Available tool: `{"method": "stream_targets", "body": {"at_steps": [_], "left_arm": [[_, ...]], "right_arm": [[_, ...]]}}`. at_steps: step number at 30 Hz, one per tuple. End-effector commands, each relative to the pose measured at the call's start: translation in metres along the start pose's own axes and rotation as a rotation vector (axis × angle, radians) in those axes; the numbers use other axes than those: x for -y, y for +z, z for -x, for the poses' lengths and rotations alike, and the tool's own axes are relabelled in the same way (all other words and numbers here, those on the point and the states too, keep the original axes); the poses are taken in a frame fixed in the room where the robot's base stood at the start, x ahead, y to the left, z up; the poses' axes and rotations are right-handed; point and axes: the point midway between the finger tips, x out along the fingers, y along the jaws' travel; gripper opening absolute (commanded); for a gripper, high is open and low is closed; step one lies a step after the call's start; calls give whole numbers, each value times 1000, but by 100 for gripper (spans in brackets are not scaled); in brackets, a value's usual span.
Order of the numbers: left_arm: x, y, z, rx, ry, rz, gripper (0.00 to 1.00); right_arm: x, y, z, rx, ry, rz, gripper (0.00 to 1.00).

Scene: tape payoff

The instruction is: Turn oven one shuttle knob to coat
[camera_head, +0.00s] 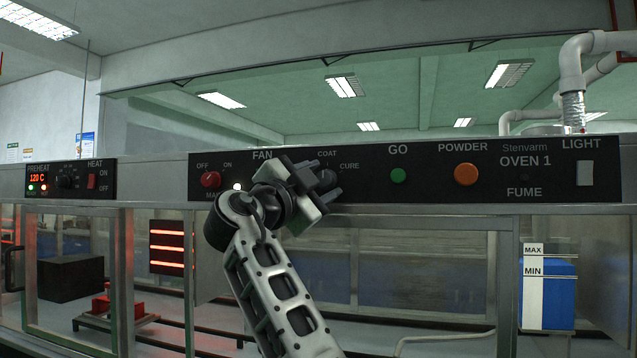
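The oven one shuttle knob (327,178) is a dark round knob on the black control panel (450,195). It sits below the COAT label and left of the CURE label. My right gripper (326,181) reaches up from below and its fingers lie above and below the knob. The gripper partly covers the knob, so its pointer direction is hidden. I cannot tell whether the fingers touch it. My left gripper is not in view.
To the right are a green GO button (398,176), an orange POWDER button (466,174) and a white LIGHT switch (585,174). A preheat panel (70,192) is far left.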

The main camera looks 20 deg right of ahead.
Motion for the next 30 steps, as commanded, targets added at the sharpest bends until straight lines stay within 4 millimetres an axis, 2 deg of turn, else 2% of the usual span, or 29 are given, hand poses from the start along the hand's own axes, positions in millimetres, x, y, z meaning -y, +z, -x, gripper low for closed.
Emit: {"method": "stream_targets", "body": {"at_steps": [8,13,20,24,30], "left_arm": [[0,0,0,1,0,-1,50],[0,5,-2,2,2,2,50],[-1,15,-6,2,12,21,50],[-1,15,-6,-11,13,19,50],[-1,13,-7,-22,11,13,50]], "right_arm": [[0,0,0,-1,-1,1,50],[-1,1,13,1,-2,0,50],[-2,3,63,3,-3,-1,50],[-2,2,98,2,-3,-1,50],[-1,0,136,-1,-3,0,50]]}}
